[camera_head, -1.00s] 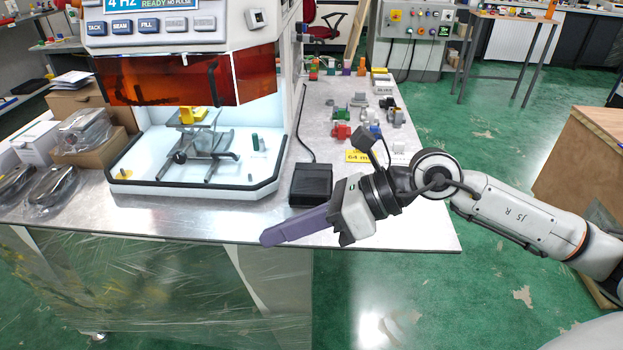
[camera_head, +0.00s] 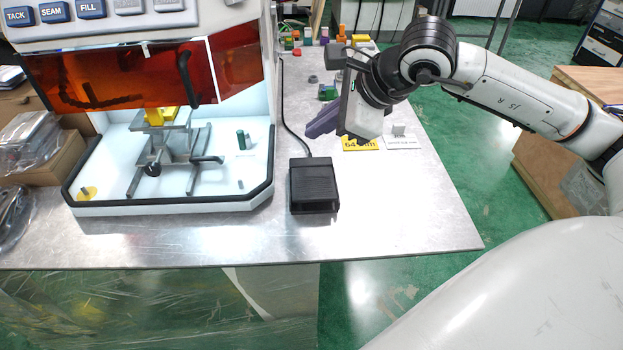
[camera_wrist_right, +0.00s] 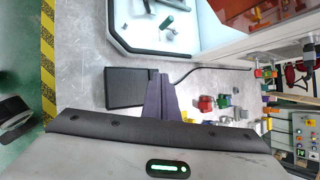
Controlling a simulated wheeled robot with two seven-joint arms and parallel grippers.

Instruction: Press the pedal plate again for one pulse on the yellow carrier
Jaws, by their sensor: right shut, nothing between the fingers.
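The black pedal plate (camera_head: 314,184) lies on the metal table in front of and right of the machine, with its cable running back. My right gripper (camera_head: 310,131) has purple fingers, which are shut with nothing between them. In the head view the fingers are just behind and right of the pedal. In the right wrist view the fingers (camera_wrist_right: 160,82) overlap the edge of the pedal (camera_wrist_right: 132,88); I cannot tell whether they touch it. The yellow carrier (camera_head: 160,115) sits on a grey stand (camera_head: 165,150) inside the machine's white bay. My left gripper is not in view.
The machine's bay has a black-edged rim (camera_head: 175,205) and a raised orange shield (camera_head: 120,80). Small coloured parts (camera_head: 325,38) and a yellow label (camera_head: 362,143) lie to the right and back. The table front (camera_head: 400,220) is clear.

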